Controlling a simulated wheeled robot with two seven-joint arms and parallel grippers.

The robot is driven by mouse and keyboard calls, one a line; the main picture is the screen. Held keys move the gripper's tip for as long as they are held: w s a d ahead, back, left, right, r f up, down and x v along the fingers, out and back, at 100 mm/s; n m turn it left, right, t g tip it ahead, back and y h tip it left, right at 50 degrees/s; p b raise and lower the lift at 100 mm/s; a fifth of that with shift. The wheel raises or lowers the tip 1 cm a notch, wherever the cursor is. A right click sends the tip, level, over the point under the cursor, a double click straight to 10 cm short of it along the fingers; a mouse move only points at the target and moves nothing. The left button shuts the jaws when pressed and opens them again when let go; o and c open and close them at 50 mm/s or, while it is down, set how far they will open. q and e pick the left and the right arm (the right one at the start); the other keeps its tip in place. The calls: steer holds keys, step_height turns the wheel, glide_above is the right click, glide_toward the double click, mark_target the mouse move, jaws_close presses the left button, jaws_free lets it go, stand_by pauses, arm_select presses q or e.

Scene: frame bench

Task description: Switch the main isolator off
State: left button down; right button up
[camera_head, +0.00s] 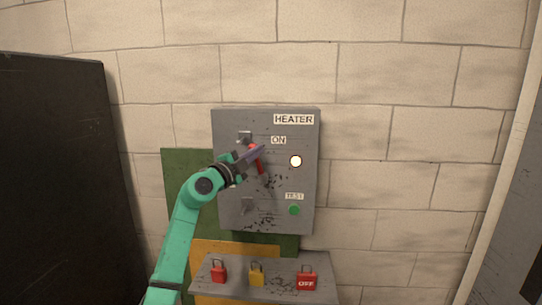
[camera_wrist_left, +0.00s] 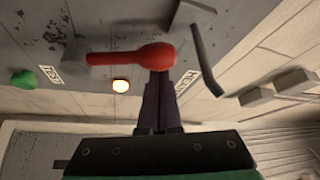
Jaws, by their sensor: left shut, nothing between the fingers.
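The isolator's red handle (camera_head: 261,168) is on the grey panel (camera_head: 300,220) marked HEATER. Its knob end points up towards the ON label (camera_head: 278,140). In the left wrist view the red handle (camera_wrist_left: 115,58) shows with its rounded knob at the right end. My left gripper (camera_head: 262,149) is shut and empty, its tips at the knob and partly hiding it. In the left wrist view the gripper tips (camera_wrist_left: 158,77) meet the knob's edge; I cannot tell whether they touch it. The round lamp (camera_head: 296,161) is lit. My right gripper is not in view.
A green TEST button (camera_head: 294,210) is lower right. A shelf (camera_head: 240,290) below holds red (camera_head: 218,272), yellow (camera_head: 256,275) and OFF-marked red (camera_head: 306,283) padlocks. A dark cabinet (camera_head: 60,180) stands left.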

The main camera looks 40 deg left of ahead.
arm_select(q)
steer(key=s+a+f+n+y+b, duration=0.2)
steer(key=n+y, duration=0.4)
steer(key=n, duration=0.4)
steer(key=s+a+f+n+g+y+b, duration=0.1)
steer(key=a+f+n+y, duration=0.3)
steer(key=n, duration=0.6)
steer(key=shift+s+a+f+n+y+b, duration=0.15)
steer(key=shift+s+f+n+y+b, duration=0.25)
steer(key=shift+s+f+y, duration=0.5)
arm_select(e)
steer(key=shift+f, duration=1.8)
arm_select(q)
steer(key=shift+w+f, duration=0.1)
steer(key=s+d+f, duration=0.1)
steer(key=s+d, duration=0.4)
steer(key=s, duration=0.2)
steer(key=shift+s+d, duration=0.3)
steer(key=shift+d, duration=0.05)
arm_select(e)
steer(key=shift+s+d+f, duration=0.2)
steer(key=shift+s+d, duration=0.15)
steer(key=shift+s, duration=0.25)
